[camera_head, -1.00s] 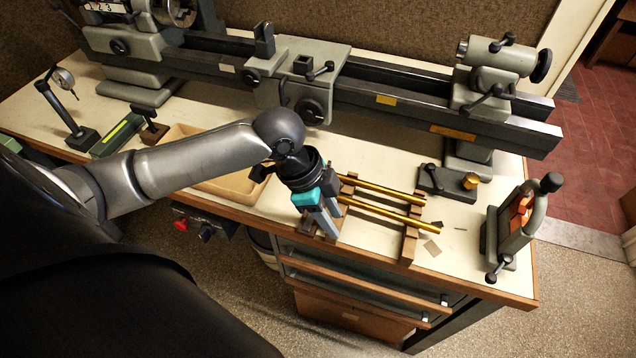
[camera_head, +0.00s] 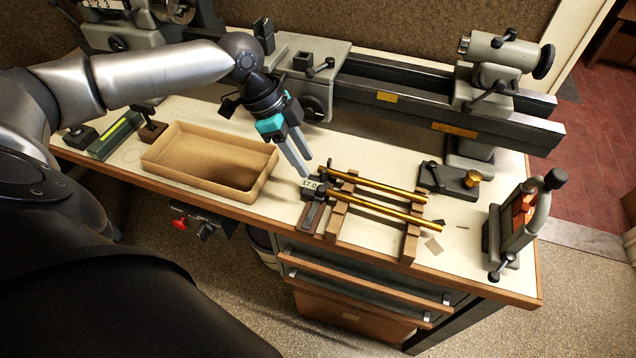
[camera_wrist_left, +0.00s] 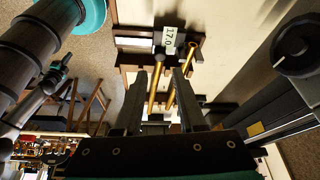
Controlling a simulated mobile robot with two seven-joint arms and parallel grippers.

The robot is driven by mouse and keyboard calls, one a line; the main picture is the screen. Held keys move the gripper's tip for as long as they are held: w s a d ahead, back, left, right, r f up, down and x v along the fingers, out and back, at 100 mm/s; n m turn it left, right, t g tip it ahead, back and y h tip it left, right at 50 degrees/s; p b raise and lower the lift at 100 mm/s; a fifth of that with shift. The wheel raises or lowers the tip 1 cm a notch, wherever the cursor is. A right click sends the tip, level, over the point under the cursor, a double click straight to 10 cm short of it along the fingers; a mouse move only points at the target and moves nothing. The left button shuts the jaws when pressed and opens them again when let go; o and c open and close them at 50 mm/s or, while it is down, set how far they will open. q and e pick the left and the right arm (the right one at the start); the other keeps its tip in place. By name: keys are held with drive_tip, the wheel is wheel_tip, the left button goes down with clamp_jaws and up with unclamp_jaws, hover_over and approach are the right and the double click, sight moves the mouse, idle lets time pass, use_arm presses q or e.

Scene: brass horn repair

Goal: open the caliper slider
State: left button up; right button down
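The caliper (camera_head: 313,186) is a dark tool with a pale display reading about 17.0. It lies at the left end of the wooden rack with two brass tubes (camera_head: 385,211). In the left wrist view its display (camera_wrist_left: 169,38) shows beyond the fingertips. My left gripper (camera_head: 306,167), with teal finger mounts, is just behind and above the display in the head view. Its fingers are apart with a narrow gap, and I see nothing held between them. The caliper's jaws and slider are too small to tell apart. My right gripper is not in view.
An empty tan tray (camera_head: 211,160) sits left of the caliper. The lathe (camera_head: 400,95) runs along the back of the bench. A small dark block with a brass knob (camera_head: 472,180) and a clamp (camera_head: 518,225) stand at the right. The bench's front edge is close to the rack.

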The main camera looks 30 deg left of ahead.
sight(320, 188)
use_arm(q)
drive_tip(key=b+x, duration=0.1)
drive_tip(key=x, duration=0.7)
drive_tip(key=shift+a, duration=0.1)
clamp_jaws()
idle(1.2)
